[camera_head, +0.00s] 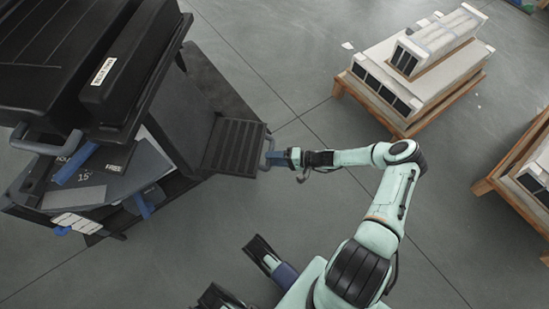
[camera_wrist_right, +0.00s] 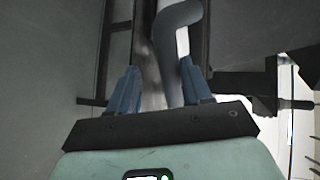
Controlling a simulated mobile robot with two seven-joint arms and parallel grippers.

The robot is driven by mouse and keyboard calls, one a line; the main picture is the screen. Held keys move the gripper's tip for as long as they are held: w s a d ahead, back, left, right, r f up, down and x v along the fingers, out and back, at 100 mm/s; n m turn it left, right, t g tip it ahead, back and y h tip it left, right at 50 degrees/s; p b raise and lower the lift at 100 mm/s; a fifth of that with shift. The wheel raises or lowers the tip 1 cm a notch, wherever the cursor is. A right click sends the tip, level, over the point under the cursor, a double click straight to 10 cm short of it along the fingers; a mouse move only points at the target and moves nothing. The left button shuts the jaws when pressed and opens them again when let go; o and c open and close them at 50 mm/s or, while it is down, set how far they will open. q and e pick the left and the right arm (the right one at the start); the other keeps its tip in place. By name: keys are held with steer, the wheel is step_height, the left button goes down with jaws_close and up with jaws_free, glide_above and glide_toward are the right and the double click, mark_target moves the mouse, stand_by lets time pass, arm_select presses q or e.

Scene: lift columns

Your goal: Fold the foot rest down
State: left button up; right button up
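The foot rest (camera_head: 235,148) is a dark ribbed plate at the lower right side of a black seat-like unit in the head view. A grey curved handle (camera_head: 268,150) stands at its right edge; the grey bar also shows in the right wrist view (camera_wrist_right: 176,45). My right gripper (camera_head: 276,158) is at this handle. In the wrist view its two blue fingers (camera_wrist_right: 158,88) are apart, with the lower end of the bar between them. The bar is close to the right finger, and a gap shows beside the left one; contact is unclear.
The black unit (camera_head: 105,60) fills the upper left, with dark panels and blue parts below it. A wooden pallet with white blocks (camera_head: 415,70) is at the upper right, and another pallet (camera_head: 515,170) at the right edge. Grey floor between is clear.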

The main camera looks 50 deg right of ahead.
arm_select(q)
steer(key=w+d+r+t+p, duration=0.1)
steer(key=w+r+p, duration=0.2)
steer(key=w+r, duration=0.1)
steer(key=shift+r+t, duration=0.3)
steer(key=shift+r, duration=0.25)
arm_select(e)
steer(key=v, duration=1.3)
steer(key=shift+s, duration=0.2)
arm_select(q)
steer(key=shift+w+d, duration=0.1)
arm_select(e)
steer(key=shift+d, duration=0.1)
